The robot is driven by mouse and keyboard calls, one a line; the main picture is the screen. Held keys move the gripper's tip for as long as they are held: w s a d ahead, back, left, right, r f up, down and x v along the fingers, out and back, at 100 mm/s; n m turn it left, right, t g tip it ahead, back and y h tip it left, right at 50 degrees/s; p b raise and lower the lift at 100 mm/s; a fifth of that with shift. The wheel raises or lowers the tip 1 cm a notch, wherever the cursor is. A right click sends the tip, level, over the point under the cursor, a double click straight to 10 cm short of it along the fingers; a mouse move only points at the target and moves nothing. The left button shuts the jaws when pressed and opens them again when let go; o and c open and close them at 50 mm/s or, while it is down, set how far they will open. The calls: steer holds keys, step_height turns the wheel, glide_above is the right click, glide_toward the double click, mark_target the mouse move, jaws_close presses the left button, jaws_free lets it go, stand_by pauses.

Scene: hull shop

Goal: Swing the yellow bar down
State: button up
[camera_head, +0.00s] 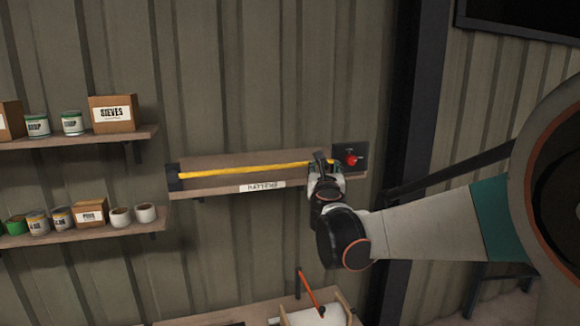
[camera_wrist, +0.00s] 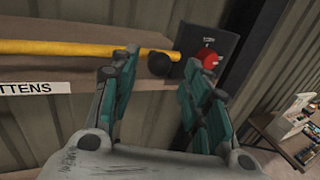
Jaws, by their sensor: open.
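The yellow bar (camera_head: 245,169) lies almost level along the front of a wall shelf, from a dark bracket (camera_head: 173,177) at the left to near my gripper. In the wrist view the bar (camera_wrist: 90,49) ends at the right in a black round knob (camera_wrist: 160,64). My gripper (camera_head: 322,162) is at the bar's right end. In the wrist view its two teal-padded fingers (camera_wrist: 157,75) are spread apart, with the knob beyond and between them and nothing held. Whether a finger touches the knob cannot be told.
A red button (camera_wrist: 209,60) on a dark wall plate (camera_head: 362,155) sits just right of the bar's end. The bar's shelf (camera_head: 210,187) carries a label. Shelves with cans and boxes (camera_head: 112,113) are at left. A bench (camera_head: 250,312) stands below.

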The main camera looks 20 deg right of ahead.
mark_target(325, 166)
steer(key=shift+x, duration=1.5)
